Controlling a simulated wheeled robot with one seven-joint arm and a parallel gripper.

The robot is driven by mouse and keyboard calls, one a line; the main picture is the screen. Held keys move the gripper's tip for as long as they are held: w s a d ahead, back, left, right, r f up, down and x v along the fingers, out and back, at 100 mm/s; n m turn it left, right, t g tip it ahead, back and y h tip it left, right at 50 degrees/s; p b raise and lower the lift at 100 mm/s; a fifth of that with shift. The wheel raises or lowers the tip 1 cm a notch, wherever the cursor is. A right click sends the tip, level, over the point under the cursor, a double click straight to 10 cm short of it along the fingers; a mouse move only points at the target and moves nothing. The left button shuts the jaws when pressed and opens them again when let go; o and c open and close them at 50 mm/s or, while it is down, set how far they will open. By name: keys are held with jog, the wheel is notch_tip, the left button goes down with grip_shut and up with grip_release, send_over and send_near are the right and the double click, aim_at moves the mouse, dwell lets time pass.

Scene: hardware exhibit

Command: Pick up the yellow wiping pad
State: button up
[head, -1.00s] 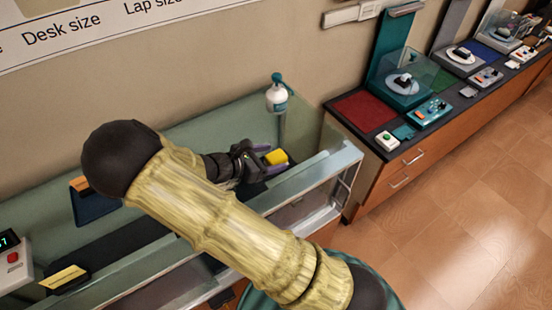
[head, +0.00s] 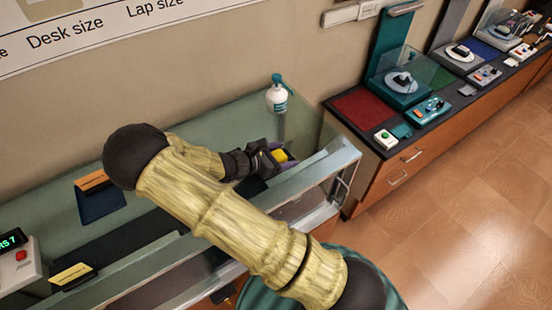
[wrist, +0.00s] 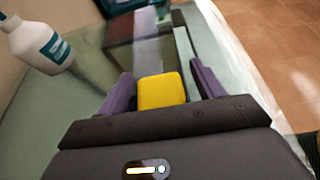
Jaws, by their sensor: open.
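The yellow wiping pad (head: 280,155) lies at the right end of the green-walled display bench (head: 225,118). In the wrist view the pad (wrist: 161,91) is a yellow block between the two purple fingers of my gripper (wrist: 161,88). There is a visible gap on its right side, and the left finger is close to it. My gripper also shows in the head view (head: 277,153), with its fingers open around the pad. The pad's near side is partly hidden by the gripper body, and I cannot tell whether a finger touches it.
A white spray bottle with a teal top (head: 277,97) stands just behind my gripper. The bench's glass front rail (head: 325,163) runs close in front. A dark counter with exhibits (head: 365,108) stands to the right. Open wooden floor (head: 470,230) lies in front of that counter.

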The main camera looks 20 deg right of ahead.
aim_at(282, 152)
jog(key=c, duration=1)
jog(key=shift+r, duration=0.15)
jog(key=shift+c, duration=0.2)
notch_tip(282, 152, up, 10)
jog(key=shift+f+b, duration=0.1)
jog(key=shift+b, duration=1.1)
